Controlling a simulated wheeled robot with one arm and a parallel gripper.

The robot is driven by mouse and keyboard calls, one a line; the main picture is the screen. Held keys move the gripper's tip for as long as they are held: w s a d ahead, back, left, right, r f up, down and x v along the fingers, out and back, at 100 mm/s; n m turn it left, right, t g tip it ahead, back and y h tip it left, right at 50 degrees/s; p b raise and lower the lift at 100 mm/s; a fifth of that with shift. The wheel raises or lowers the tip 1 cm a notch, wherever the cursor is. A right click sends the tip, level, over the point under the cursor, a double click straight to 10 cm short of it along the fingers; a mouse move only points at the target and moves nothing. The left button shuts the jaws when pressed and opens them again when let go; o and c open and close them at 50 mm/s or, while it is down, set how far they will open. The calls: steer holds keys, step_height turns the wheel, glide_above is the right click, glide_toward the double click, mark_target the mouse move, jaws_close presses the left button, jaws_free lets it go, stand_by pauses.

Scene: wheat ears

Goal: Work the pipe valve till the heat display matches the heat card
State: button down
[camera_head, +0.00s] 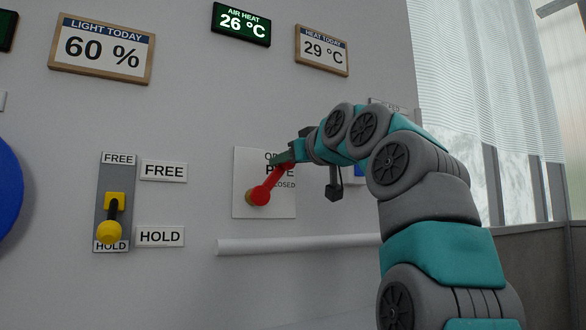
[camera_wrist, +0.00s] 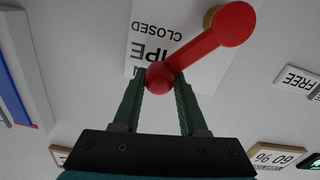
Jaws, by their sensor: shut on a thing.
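The pipe valve is a red lever (camera_head: 264,189) on a white plate (camera_head: 244,165) lettered OPEN at the top and CLOSED lower down, partly covered. The lever slants up and right from its pivot. My gripper (camera_head: 285,160) is at its upper end. In the wrist view the fingers of my gripper (camera_wrist: 160,82) are shut on the end of the red lever (camera_wrist: 205,45). The heat display (camera_head: 241,23) is lit green and reads AIR HEAT 26 °C. The heat card (camera_head: 322,50) reads HEAT TODAY 29 °C.
A yellow-and-black lever (camera_head: 110,222) points down to HOLD, with FREE above. A light card (camera_head: 101,48) reads 60 %. A white pipe (camera_head: 300,244) runs along the wall below the valve. A blue round thing (camera_head: 6,190) is at the left edge; a curtained window (camera_head: 480,70) is at right.

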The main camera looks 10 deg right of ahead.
steer(key=shift+a+r+n, duration=0.1)
steer(key=shift+a+n, duration=0.4)
steer(key=shift+n, duration=0.1)
steer(key=c, duration=0.5)
jaws_free()
steer(key=shift+s, duration=0.1)
steer(key=shift+r, duration=0.1)
steer(key=shift+s, duration=0.1)
steer(key=b+v, duration=0.2)
steer(key=v, duration=0.5)
steer(key=shift+s, duration=0.3)
steer(key=shift+d, duration=0.1)
steer(key=shift+c, duration=0.3)
